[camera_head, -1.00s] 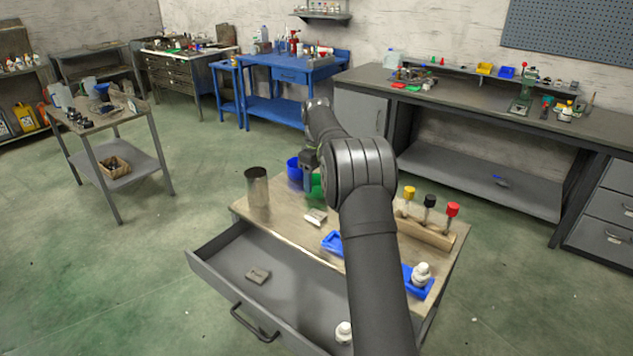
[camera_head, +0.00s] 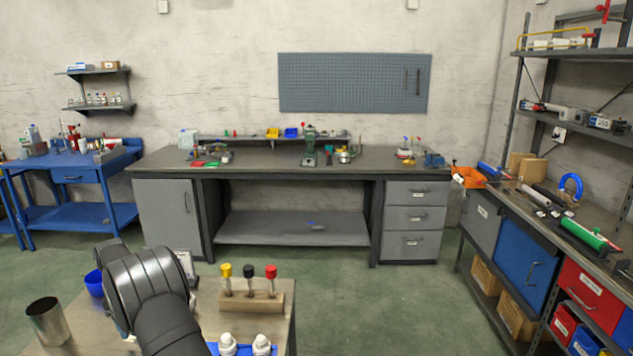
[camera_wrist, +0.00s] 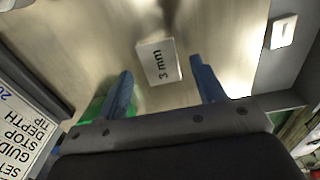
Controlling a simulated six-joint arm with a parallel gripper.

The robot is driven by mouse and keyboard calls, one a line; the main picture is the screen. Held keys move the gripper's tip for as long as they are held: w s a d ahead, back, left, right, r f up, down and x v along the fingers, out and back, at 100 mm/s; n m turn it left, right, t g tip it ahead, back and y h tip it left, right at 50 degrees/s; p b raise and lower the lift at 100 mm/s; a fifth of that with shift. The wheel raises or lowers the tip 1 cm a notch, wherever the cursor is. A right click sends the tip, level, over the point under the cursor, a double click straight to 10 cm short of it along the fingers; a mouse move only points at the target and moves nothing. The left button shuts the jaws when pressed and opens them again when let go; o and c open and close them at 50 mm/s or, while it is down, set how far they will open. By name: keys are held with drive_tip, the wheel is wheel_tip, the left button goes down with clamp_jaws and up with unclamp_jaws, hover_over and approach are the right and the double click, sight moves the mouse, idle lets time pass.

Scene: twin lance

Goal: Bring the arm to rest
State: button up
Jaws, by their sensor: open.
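My gripper (camera_wrist: 160,66) is open in the wrist view, with two blue fingers apart. A pale block marked "3 mm" (camera_wrist: 160,62) lies on the wooden top beyond and between the fingertips; no contact is visible. In the head view my arm stands at the lower left over the work table (camera_head: 280,325), hiding the gripper.
A metal cup (camera_head: 47,322) and a blue cup (camera_head: 94,284) stand left of my arm. A wooden rack (camera_head: 250,303) holds yellow, black and red-capped pieces to its right. Two white fittings (camera_head: 228,344) (camera_head: 262,345) are nearer. A printed sign (camera_wrist: 22,125) is beside the gripper.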

drive_tip(key=shift+r, duration=0.9)
